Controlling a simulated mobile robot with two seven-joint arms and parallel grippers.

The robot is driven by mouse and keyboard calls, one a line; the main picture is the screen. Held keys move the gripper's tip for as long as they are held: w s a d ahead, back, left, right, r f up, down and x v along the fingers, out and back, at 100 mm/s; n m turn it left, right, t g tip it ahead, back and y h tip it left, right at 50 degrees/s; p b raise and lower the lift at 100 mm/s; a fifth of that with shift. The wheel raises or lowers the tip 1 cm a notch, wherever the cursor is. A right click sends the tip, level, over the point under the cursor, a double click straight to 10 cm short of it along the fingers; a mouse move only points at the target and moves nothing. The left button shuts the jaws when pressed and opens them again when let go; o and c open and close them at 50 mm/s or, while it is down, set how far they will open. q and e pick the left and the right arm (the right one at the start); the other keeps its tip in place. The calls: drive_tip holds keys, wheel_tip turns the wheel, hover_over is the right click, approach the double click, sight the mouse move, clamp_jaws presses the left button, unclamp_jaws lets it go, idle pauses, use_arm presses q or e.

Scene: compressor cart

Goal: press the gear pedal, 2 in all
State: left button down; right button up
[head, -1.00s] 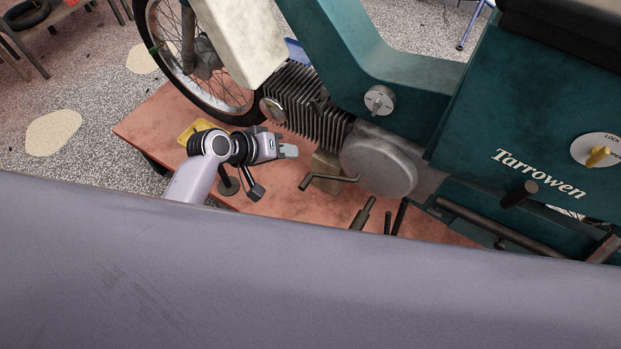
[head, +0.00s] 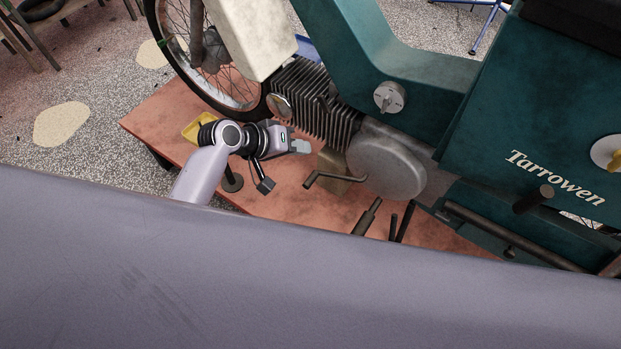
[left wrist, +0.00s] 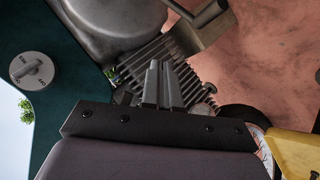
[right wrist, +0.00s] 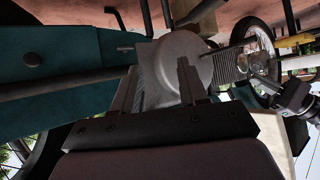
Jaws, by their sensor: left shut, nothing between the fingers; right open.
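A bent dark lever that looks like the gear pedal (head: 335,180) sticks out in front of the round grey engine cover (head: 387,166). It also shows at the top of the left wrist view (left wrist: 200,17). My left gripper (head: 301,146) is shut and empty, beside the finned cylinder (head: 315,105) and up and left of the lever, apart from it in the head view. Its closed fingers show in the left wrist view (left wrist: 161,85). My right gripper (right wrist: 158,90) is open, with the engine cover seen beyond its fingers. It is out of the head view.
The green motorbike (head: 420,70) stands over an orange-red platform (head: 270,200). Dark rods (head: 368,216) rise right of the lever. A yellow tray (head: 194,127) lies behind my left wrist. A dark peg (head: 535,198) juts from the bike's side.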

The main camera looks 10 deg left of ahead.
use_arm(q)
wheel_tip(320, 180, down, 7)
drive_tip(key=d+b, duration=0.1)
drive_tip(key=b, duration=0.4)
drive_tip(key=shift+s, duration=0.25)
drive_tip(key=shift+d+r, duration=0.1)
idle(0.5)
idle(0.9)
drive_tip(key=shift+f, duration=0.45)
